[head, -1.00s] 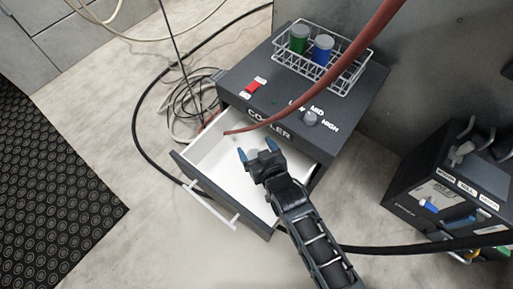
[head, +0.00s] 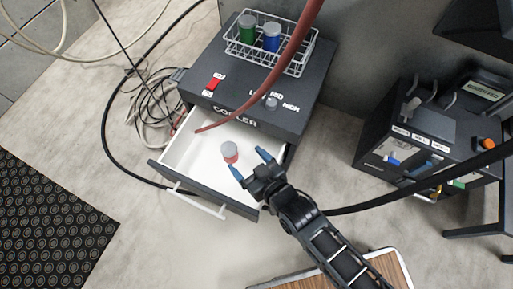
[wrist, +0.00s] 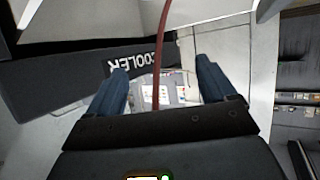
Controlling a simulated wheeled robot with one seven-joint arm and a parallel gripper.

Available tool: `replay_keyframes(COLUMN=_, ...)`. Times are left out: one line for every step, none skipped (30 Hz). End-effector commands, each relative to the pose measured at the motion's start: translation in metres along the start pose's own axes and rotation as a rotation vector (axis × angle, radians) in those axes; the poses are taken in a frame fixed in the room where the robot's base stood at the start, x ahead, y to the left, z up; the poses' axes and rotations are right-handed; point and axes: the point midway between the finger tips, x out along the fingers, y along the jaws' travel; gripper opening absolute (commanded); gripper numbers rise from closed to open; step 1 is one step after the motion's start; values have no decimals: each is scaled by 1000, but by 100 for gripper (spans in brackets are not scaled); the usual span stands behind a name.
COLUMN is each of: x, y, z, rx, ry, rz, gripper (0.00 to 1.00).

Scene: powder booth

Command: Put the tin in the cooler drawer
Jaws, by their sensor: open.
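The tin (head: 230,152), with a grey lid and a red-orange body, stands inside the pulled-out white cooler drawer (head: 197,160) in the head view. The dark cooler (head: 225,100) is above the drawer. My gripper (head: 250,163) is open and empty, just to the lower right of the tin, with its blue fingertips apart. In the wrist view my two blue fingers (wrist: 163,88) are spread wide. A pale, blurry patch shows between them, and I cannot tell whether the tin is part of it.
A red-brown hose (head: 276,70) hangs across the cooler and the drawer's back left. A wire basket (head: 298,66) with a green tin (head: 247,32) and a blue tin (head: 271,42) sits on top. A dark tool box (head: 385,165) stands to the right. A wood-topped surface (head: 300,281) is at the bottom.

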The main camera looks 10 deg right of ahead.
Motion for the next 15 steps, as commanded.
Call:
replay_keyframes(x=-1, y=0, z=0, rx=0, ry=0, rz=0, gripper=84)
replay_keyframes(x=-1, y=0, z=0, rx=0, ry=0, rz=0, gripper=84)
replay_keyframes(x=-1, y=0, z=0, rx=0, ry=1, rz=0, gripper=84)
replay_keyframes(x=-1, y=0, z=0, rx=0, ry=0, rz=0, gripper=84)
replay_keyframes(x=-1, y=0, z=0, rx=0, ry=0, rz=0, gripper=84)
replay_keyframes(x=-1, y=0, z=0, rx=0, ry=0, rz=0, gripper=84)
replay_keyframes(x=-2, y=0, z=0, rx=0, ry=0, rz=1, gripper=84)
replay_keyframes(x=-4, y=1, z=1, rx=1, ry=0, rz=2, gripper=84)
replay_keyframes(x=-8, y=3, z=2, rx=2, ry=0, rz=6, gripper=84)
replay_keyframes(x=-13, y=4, z=4, rx=4, ry=0, rz=11, gripper=84)
replay_keyframes(x=-20, y=7, z=6, rx=7, ry=1, rz=16, gripper=84)
replay_keyframes(x=-32, y=10, z=8, rx=11, ry=3, rz=27, gripper=84)
replay_keyframes(x=-43, y=14, z=10, rx=15, ry=4, rz=36, gripper=84)
replay_keyframes(x=-56, y=18, z=12, rx=20, ry=7, rz=48, gripper=84)
replay_keyframes(x=-74, y=22, z=13, rx=26, ry=12, rz=63, gripper=84)
